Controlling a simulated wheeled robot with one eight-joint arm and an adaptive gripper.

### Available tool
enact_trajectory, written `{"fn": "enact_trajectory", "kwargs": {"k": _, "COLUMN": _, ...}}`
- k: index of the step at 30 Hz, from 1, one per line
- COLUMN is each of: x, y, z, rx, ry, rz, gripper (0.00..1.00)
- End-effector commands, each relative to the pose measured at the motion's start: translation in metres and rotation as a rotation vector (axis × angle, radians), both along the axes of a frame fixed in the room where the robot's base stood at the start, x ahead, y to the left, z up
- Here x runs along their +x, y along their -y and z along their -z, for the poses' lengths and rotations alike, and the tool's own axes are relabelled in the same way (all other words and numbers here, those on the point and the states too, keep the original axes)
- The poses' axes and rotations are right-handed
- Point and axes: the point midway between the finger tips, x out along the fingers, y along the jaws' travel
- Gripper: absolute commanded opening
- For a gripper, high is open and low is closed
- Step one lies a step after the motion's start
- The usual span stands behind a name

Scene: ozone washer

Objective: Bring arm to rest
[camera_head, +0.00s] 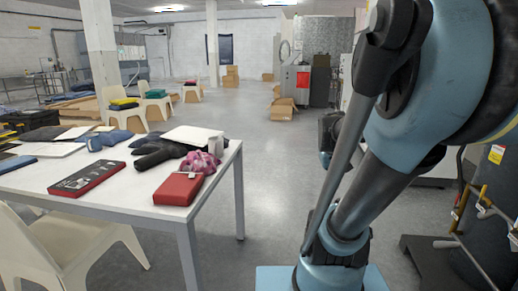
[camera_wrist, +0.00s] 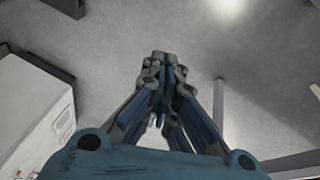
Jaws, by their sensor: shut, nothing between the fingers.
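My gripper (camera_wrist: 160,62) shows in the wrist view with its fingers drawn together at the tips. It is shut and holds nothing. Grey floor or wall surface lies beyond the fingertips, with nothing touching them. In the head view my blue and dark grey arm fills the right side, with a large blue link close to the camera. My gripper cannot be made out in the head view.
A white table (camera_head: 130,205) at left holds a red box (camera_head: 179,189), a dark flat box (camera_head: 87,179), cloths and a pink bundle (camera_head: 200,163). A cream chair (camera_head: 75,245) stands in front. Open floor (camera_head: 270,165) lies in the middle. A white boxy unit (camera_wrist: 35,115) shows at left in the wrist view.

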Motion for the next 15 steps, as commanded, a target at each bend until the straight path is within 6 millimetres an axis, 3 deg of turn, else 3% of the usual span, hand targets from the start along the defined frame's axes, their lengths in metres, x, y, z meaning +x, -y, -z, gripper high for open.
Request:
{"fn": "enact_trajectory", "kwargs": {"k": 9, "x": -0.076, "y": -0.053, "z": 0.032, "rx": 0.139, "ry": -0.063, "rz": 0.011, "gripper": 0.0}}
{"fn": "enact_trajectory", "kwargs": {"k": 15, "x": -0.108, "y": -0.073, "z": 0.049, "rx": 0.198, "ry": -0.097, "rz": 0.016, "gripper": 0.0}}
